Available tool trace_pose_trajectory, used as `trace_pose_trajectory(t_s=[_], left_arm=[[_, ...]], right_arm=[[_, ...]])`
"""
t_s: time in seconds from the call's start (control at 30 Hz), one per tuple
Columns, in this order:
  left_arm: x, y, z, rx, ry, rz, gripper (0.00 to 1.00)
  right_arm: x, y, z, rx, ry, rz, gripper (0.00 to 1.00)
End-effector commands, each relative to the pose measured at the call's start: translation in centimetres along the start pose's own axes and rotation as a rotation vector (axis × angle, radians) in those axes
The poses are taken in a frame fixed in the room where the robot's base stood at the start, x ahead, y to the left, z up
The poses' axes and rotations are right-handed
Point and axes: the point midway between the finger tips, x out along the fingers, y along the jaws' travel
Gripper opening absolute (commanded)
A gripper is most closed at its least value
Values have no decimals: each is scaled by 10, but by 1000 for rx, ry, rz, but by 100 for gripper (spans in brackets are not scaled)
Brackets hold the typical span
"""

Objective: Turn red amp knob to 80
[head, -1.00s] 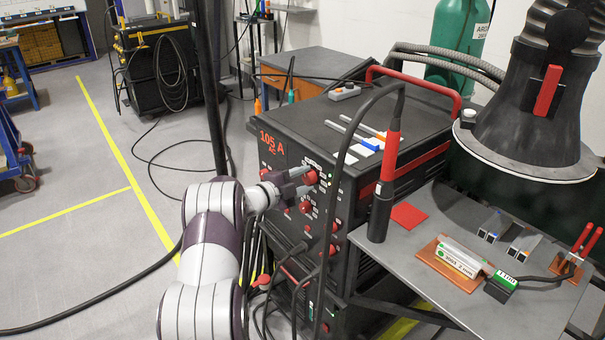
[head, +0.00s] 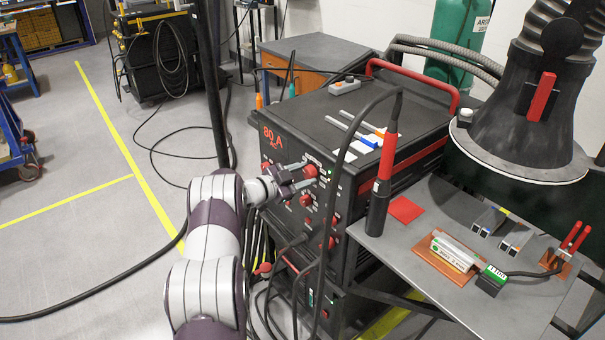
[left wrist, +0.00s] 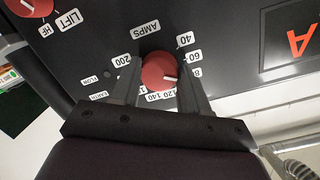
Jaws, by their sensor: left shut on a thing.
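The red amp knob (head: 310,171) is on the front panel of the black welding machine (head: 400,130). In the left wrist view the knob (left wrist: 155,68) sits between the two fingers, under the AMPS label. The fingers hide part of the scale. My right gripper is not in view.
Other red knobs (head: 306,200) sit close below on the panel. A black cable hangs in front of the machine from the red-and-black torch (head: 382,180). A grey side table (head: 400,247) juts out at right. Open floor lies left.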

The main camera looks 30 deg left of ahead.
Motion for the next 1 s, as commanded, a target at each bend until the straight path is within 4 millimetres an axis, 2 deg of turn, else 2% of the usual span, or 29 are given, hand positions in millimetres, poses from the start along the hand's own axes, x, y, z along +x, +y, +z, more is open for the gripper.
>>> trace_pose_trajectory(t_s=[0.5,0.53,0.6,0.87,1.0], left_arm=[[0,1,1,-19,0,4,14],[0,1,1,-18,0,4,51],[0,1,1,-18,0,4,70],[0,0,1,-17,1,2,70],[-16,0,2,-18,-2,0,70]], right_arm=[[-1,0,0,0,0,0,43],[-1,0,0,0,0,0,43],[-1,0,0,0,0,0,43],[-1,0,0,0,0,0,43],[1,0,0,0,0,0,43]])
